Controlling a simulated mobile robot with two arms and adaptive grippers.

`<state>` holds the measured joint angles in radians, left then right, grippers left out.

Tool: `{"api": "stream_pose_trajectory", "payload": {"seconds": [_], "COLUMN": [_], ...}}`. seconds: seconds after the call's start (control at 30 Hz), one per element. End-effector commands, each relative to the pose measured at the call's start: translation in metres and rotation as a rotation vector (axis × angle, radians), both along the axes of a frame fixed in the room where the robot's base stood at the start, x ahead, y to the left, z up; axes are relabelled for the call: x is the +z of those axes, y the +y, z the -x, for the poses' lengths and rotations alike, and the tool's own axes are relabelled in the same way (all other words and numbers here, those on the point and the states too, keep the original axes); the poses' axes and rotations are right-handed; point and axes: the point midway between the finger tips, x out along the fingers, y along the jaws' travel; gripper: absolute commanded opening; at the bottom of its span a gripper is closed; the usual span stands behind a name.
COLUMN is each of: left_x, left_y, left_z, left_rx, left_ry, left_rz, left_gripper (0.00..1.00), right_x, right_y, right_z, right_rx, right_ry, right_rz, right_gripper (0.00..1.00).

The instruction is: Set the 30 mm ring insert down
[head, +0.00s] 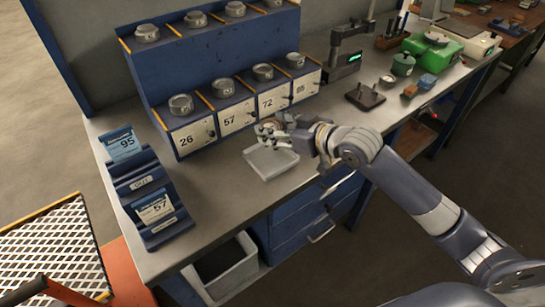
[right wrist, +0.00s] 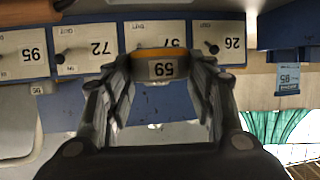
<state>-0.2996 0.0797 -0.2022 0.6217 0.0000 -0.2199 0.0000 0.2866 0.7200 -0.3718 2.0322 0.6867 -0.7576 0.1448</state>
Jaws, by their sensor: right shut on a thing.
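My right gripper (head: 268,130) is above the back edge of a shallow light-grey tray (head: 270,175) on the bench, in front of the numbered rack. In the right wrist view its fingers (right wrist: 161,85) are shut on a small grey piece with an orange band and a dark number (right wrist: 160,67), which I take as the ring insert. Its 30 mm size cannot be read. In the head view the fingers mostly hide it, and it appears held above the bench. The tray looks empty. My left gripper is not in view.
A blue rack (head: 215,50) with numbered bins and several grey metal rings stands behind the tray. A blue card holder (head: 150,190) is at the left. Bare bench lies left of the tray.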

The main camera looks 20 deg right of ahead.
Motion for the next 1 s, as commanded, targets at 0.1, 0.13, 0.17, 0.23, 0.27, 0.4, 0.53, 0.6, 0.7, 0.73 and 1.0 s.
{"api": "stream_pose_trajectory", "payload": {"seconds": [0.1, 0.13, 0.17, 0.23, 0.27, 0.4, 0.53, 0.6, 0.7, 0.73, 1.0], "left_x": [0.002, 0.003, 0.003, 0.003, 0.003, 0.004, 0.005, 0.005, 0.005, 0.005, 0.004], "left_y": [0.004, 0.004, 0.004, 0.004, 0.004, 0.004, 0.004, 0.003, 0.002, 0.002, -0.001], "left_z": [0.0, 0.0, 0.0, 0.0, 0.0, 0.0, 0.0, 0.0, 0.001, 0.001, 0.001], "left_rx": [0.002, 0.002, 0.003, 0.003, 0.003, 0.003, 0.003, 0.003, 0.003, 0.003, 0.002], "left_ry": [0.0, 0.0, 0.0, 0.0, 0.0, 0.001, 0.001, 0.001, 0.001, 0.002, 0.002], "left_rz": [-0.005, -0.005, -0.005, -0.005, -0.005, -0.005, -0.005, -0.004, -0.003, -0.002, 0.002], "left_gripper": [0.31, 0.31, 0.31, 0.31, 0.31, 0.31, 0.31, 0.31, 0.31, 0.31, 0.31], "right_x": [-0.022, -0.027, -0.031, -0.039, -0.041, -0.054, -0.073, -0.079, -0.083, -0.083, -0.085], "right_y": [0.001, 0.001, 0.001, 0.001, 0.001, 0.001, 0.001, 0.001, 0.001, 0.001, 0.001], "right_z": [0.0, 0.001, 0.001, 0.0, 0.0, 0.001, 0.0, 0.0, 0.0, 0.0, 0.0], "right_rx": [0.0, -0.001, -0.001, -0.001, 0.0, 0.0, -0.001, -0.001, 0.0, 0.0, 0.0], "right_ry": [0.001, 0.002, 0.0, -0.003, -0.004, -0.002, -0.001, -0.003, -0.005, -0.006, -0.005], "right_rz": [-0.006, -0.005, -0.005, -0.004, -0.003, -0.005, -0.004, -0.004, -0.003, -0.002, -0.003], "right_gripper": [0.05, 0.05, 0.05, 0.05, 0.05, 0.05, 0.05, 0.05, 0.05, 0.05, 0.05]}}
